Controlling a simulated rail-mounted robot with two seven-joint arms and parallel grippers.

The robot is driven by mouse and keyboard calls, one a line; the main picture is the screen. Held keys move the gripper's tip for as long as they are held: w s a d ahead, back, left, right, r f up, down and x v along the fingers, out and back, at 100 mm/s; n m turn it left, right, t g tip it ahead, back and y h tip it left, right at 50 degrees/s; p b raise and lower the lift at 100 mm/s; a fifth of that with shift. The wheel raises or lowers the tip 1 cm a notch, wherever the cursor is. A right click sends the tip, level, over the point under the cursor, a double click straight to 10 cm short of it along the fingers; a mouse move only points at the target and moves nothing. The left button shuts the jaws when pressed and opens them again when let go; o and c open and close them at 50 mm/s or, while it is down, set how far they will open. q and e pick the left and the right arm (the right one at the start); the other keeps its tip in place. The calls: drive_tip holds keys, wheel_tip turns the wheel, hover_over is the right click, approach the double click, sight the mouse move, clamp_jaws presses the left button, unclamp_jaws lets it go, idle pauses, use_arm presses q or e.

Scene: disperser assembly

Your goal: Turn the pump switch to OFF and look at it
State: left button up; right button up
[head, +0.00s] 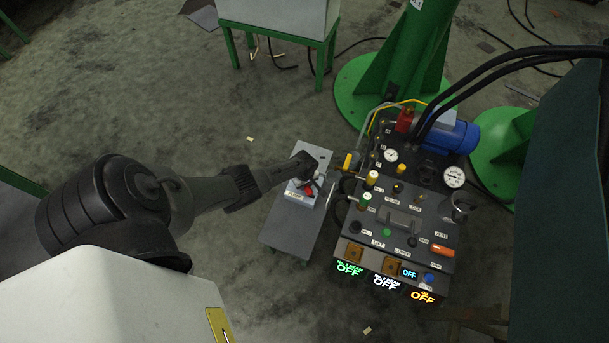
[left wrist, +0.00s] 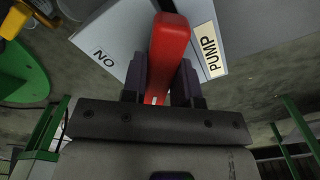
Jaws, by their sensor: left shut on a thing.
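The pump switch box (head: 296,195) sits on a grey stand (head: 290,232) in the middle of the head view. Its red handle (left wrist: 169,55) fills the centre of the left wrist view, between my fingers. Beside it are a "PUMP" label (left wrist: 209,50) and the word "ON" (left wrist: 104,58) on the box's pale face. My left gripper (head: 312,180) is shut on the red handle, and its fingers also show in the left wrist view (left wrist: 160,85). Which mark the handle points to is hard to tell. My right gripper is not in view.
A control panel (head: 400,222) with gauges, knobs and lit displays reading "OFF" stands right of the switch. A yellow-handled valve (head: 348,161) is close to my gripper's right. A green column (head: 415,50) rises behind. Open floor (head: 190,110) lies to the left.

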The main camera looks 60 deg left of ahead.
use_arm(q)
drive_tip(key=n+p, duration=0.1)
drive_tip(key=n, duration=0.2)
drive_tip(key=shift+w+n, duration=0.1)
drive_tip(key=shift+n, duration=0.2)
drive_tip(key=shift+w+a+n, duration=0.1)
drive_tip(key=shift+n, duration=2.2)
drive_tip(key=o, duration=0.9)
drive_tip(key=shift+r+p, duration=6.8)
drive_tip(key=shift+r, duration=0.1)
